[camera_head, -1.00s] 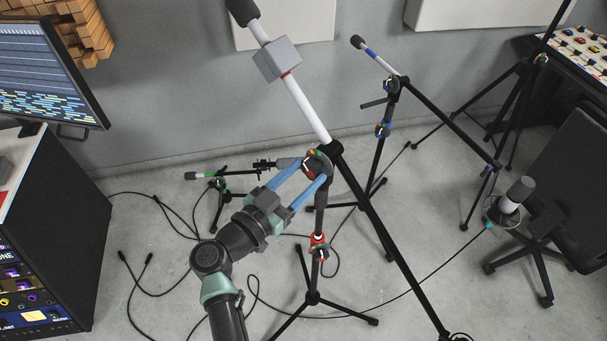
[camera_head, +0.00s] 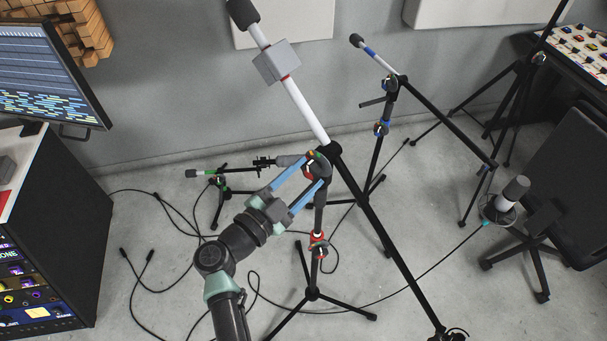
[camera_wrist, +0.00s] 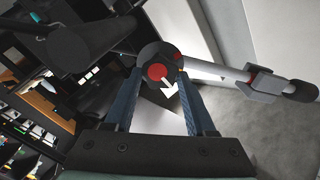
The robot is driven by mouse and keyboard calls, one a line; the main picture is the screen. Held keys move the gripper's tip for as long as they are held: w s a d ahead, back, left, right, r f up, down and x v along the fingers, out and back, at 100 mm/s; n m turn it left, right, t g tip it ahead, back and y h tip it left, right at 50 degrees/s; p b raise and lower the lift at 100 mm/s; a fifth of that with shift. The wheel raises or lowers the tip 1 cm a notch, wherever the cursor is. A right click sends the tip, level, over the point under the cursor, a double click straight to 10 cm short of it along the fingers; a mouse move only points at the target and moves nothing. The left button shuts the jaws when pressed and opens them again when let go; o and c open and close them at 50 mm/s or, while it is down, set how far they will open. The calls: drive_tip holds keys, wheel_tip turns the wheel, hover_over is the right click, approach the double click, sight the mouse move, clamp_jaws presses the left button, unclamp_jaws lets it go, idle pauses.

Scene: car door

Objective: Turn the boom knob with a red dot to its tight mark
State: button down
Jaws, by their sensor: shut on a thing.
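The boom knob (camera_wrist: 152,52) is dark and round, with a red dot (camera_wrist: 157,72) on its face in the wrist view. A white arrow-like pointer (camera_wrist: 170,89) shows just below the dot. My gripper (camera_wrist: 160,77) is shut on the knob, one blue finger on each side. In the head view my gripper (camera_head: 314,171) reaches the boom joint of the front stand, where a dark knob (camera_head: 321,164) is partly hidden by the fingers. Small green and orange marks show there; I cannot read which is the tight mark.
The white-and-black boom (camera_head: 304,108) slants across the middle, with a grey box (camera_head: 277,62) on it. A red-marked collar (camera_head: 318,243) sits lower on the stand. A blue-marked stand (camera_head: 376,155) is behind, a chair (camera_head: 565,185) at right, and cables lie on the floor.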

drive_tip(key=shift+m, duration=0.6)
drive_tip(key=shift+c, duration=1.1)
unclamp_jaws()
drive_tip(key=b+v, duration=0.1)
drive_tip(key=v, duration=1.2)
